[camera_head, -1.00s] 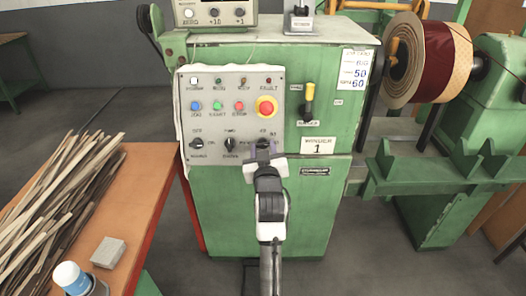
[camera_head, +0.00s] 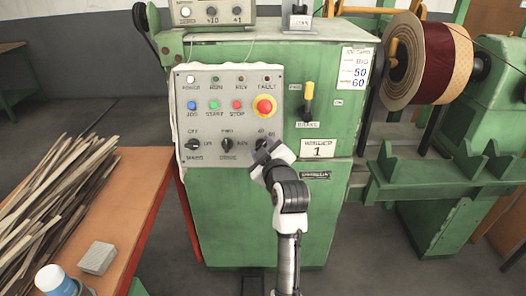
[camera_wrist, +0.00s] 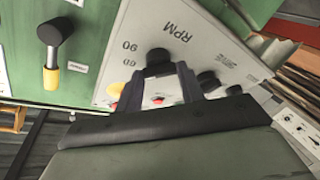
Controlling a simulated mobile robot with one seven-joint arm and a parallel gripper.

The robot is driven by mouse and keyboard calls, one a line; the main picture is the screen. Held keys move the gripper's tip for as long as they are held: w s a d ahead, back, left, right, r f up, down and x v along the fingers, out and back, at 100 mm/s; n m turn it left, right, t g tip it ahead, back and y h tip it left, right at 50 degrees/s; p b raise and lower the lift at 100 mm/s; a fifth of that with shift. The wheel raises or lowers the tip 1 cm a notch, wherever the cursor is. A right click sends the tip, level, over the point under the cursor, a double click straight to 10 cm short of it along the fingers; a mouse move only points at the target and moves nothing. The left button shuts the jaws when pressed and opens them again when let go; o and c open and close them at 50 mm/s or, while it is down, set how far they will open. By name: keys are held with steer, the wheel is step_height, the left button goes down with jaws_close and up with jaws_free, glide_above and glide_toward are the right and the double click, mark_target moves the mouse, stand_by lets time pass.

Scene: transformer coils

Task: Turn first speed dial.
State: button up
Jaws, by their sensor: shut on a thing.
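The speed dial is a black knob (camera_wrist: 158,57) on the light grey control panel (camera_head: 214,122), beside the numbers 60 and 90 and the letters RPM. It is the rightmost of three knobs in the lower row. My gripper (camera_head: 264,149) is at this dial, tilted in the head view, and hides most of it there. In the wrist view my gripper (camera_wrist: 160,72) has its two dark fingers on either side of the knob, shut on it. The knob's exact pointer direction is hidden.
The drive knob (camera_head: 227,145) and the mains knob (camera_head: 194,145) sit to the left. Above are the blue, green and red buttons and the red emergency stop (camera_head: 264,107). A brake lever (camera_head: 308,100) is at the right. A workbench (camera_head: 130,215) with wooden strips stands left.

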stand_by(0.3)
steer(key=o, duration=1)
steer(key=b+v, duration=0.2)
steer(key=v, duration=1.1)
steer(key=shift+s+b, duration=0.35)
steer(key=shift+d, duration=0.1)
